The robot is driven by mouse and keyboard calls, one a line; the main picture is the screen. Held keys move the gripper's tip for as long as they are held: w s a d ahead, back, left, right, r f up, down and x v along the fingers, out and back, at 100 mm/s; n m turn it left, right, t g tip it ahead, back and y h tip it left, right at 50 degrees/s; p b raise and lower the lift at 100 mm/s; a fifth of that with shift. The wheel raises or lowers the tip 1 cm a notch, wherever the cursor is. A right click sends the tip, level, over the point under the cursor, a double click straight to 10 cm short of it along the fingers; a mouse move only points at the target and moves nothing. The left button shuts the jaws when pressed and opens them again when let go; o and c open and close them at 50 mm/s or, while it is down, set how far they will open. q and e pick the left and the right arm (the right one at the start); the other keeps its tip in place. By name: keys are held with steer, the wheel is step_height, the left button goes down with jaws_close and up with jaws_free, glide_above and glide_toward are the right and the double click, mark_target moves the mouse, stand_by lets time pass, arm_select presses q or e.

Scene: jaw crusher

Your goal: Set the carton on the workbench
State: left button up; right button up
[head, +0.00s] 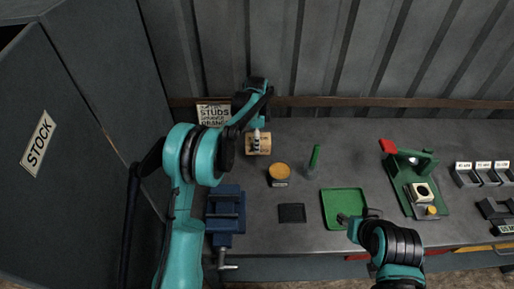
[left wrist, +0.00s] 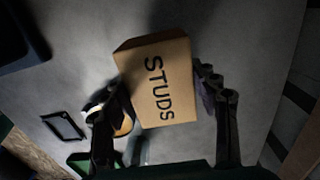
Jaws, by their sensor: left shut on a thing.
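The carton (head: 259,146) is a small brown box at the back left of the workbench (head: 330,137), below the wall sign. In the left wrist view the carton (left wrist: 158,80) shows the printed word STUDS and sits tilted between the fingers. My left gripper (head: 257,134) is shut on it; its fingers also show on either side of the box in the left wrist view (left wrist: 160,98). I cannot tell whether the carton touches the bench top. My right gripper (head: 357,216) is over the right side of the green tray, with no object visible in it; its opening is unclear.
An orange-topped tin (head: 279,172), a green-handled tool (head: 314,160), a black tray (head: 292,213) and a green tray (head: 335,197) lie nearby. A blue vise (head: 226,212) is at front left, a green fixture (head: 408,180) at right. The sign (head: 213,114) stands behind. The back middle is clear.

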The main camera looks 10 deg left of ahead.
arm_select(q)
step_height(320, 180, down, 4)
steer(key=shift+r+b, duration=0.1)
steer(key=shift+b, duration=0.5)
steer(key=shift+r, duration=0.1)
steer(key=o, duration=1.6)
steer(key=shift+f, duration=0.2)
